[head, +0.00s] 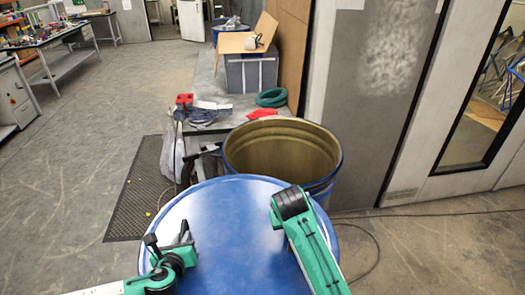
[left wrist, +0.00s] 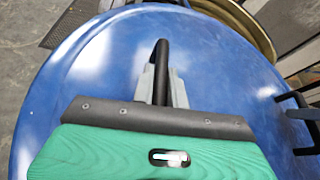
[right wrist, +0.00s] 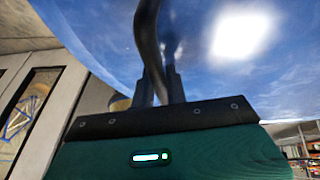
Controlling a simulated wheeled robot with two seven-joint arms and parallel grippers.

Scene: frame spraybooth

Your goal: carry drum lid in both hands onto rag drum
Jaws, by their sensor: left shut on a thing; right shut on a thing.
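The blue round drum lid (head: 232,225) is held in front of me, nearer than the rag drum. My left gripper (head: 183,238) is shut on a black handle at the lid's left; the handle also shows between its fingers in the left wrist view (left wrist: 160,78). My right gripper is hidden behind its own arm in the head view. In the right wrist view the right gripper (right wrist: 160,85) is shut on the other black handle. The rag drum (head: 330,178) is open, with a tan inside, just beyond the lid. The lid's far edge overlaps the drum's near rim in the picture.
A grey bench (head: 215,122) behind the drum carries a green hose coil (head: 272,97), a red cloth (head: 262,114) and a grey crate (head: 252,72). A black mat (head: 140,200) lies on the floor at left. A booth wall (head: 375,90) stands at right; a cable (head: 400,214) crosses the floor.

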